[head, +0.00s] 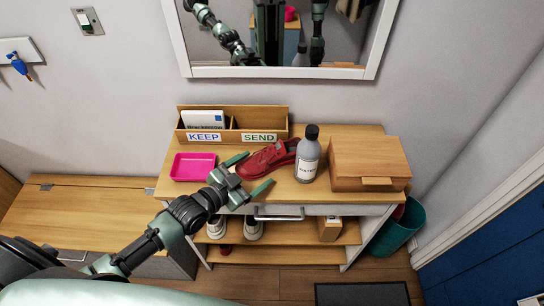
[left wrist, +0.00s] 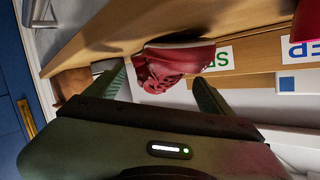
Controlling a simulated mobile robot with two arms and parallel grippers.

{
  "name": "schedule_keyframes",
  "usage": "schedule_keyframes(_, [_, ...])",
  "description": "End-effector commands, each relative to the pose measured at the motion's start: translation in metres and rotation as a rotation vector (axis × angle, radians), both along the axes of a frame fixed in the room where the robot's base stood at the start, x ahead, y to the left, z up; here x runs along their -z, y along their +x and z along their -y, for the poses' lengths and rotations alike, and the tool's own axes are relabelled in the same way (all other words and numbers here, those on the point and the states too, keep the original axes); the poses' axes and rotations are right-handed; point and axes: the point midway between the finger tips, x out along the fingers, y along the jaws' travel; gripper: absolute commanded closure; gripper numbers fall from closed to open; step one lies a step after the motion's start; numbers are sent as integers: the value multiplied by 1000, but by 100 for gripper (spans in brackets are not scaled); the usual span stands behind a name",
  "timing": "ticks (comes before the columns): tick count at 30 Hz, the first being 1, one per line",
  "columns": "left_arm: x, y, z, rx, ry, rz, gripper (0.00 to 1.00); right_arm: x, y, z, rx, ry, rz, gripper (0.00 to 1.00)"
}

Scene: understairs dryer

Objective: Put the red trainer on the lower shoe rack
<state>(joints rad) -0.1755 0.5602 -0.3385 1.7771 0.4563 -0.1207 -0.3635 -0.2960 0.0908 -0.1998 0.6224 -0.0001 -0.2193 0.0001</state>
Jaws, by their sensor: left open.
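The red trainer (head: 268,158) lies on the wooden top of the console table, in front of the SEND section of a letter box. My left gripper (head: 252,173) is open, with its fingers either side of the trainer's near end. In the left wrist view the trainer (left wrist: 172,66) shows between and beyond the open fingers, and I cannot tell whether they touch it. The lower shoe rack (head: 290,256) is the bottom shelf under the table. Another dark red shoe (head: 225,250) sits at its left, partly hidden. My right gripper is not in view.
A pink tray (head: 194,167) lies left. The upper shelf (head: 285,232) holds white shoes (head: 253,229) and a small box (head: 329,229). A teal bin (head: 398,228) stands right.

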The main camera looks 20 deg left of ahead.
Motion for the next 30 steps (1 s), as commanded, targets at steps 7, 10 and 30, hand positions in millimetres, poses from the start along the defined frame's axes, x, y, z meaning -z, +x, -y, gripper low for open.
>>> schedule_keyframes(7, [2, 34, 12, 0, -1, 2, 17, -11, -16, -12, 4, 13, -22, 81])
schedule_keyframes(10, [9, 45, 16, 0, 1, 2, 17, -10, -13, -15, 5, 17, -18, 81])
schedule_keyframes(30, [10, 50, 19, 0, 0, 3, 86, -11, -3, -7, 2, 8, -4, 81])
